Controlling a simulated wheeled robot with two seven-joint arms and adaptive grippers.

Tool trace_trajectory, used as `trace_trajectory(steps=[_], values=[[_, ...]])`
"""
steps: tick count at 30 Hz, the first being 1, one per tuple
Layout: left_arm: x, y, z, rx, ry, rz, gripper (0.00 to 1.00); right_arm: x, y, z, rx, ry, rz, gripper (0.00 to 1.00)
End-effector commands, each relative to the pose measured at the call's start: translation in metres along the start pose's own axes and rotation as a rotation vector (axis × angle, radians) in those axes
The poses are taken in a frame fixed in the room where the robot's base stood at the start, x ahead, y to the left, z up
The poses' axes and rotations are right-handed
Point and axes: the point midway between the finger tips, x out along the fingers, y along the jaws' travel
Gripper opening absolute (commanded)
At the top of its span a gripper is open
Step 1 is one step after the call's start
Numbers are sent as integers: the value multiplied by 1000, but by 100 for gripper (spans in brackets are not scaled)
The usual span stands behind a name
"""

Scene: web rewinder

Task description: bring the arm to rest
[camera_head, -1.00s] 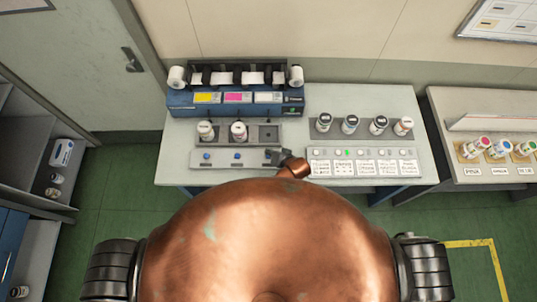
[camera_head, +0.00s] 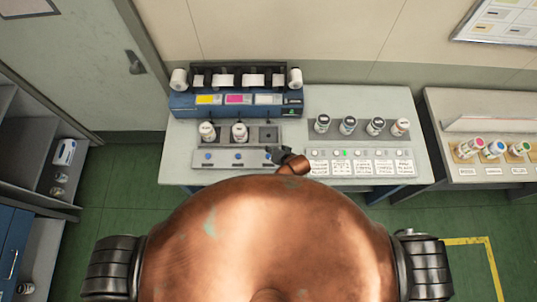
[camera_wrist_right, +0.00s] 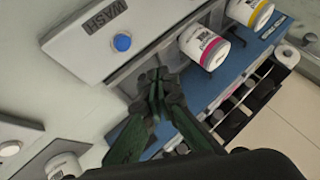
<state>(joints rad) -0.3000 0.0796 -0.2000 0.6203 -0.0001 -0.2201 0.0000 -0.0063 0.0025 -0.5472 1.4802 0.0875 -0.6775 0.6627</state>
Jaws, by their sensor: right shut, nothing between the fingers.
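My right gripper (camera_head: 277,154) is over the front right end of the grey button panel (camera_head: 228,163) on the table. It is shut and empty. In the right wrist view its dark fingers (camera_wrist_right: 157,88) are together, beside the panel marked WASH (camera_wrist_right: 85,38) with its blue button (camera_wrist_right: 122,43). I cannot tell whether the fingertips touch the panel. Much of my right arm is hidden behind my copper body. My left gripper is not in view.
Two white jars (camera_head: 207,131) (camera_head: 239,132) stand behind the panel, beside an empty square socket (camera_head: 269,133). The blue rewinder (camera_head: 236,103) with paper rolls is at the back. Several jars (camera_head: 348,125) stand above a labelled panel to the right. A second table (camera_head: 480,108) is further right.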

Motion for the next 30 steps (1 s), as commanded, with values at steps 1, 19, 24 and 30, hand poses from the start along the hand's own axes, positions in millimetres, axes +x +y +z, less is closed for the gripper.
trace_trajectory(steps=[1,19,24,30], values=[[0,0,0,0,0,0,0,0,0,0,0,0,0,0],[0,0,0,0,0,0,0,-105,90,0,-71,-46,174,0],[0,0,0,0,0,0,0,-205,154,10,-144,-114,318,0],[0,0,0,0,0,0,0,-285,190,22,-200,-178,420,0]])
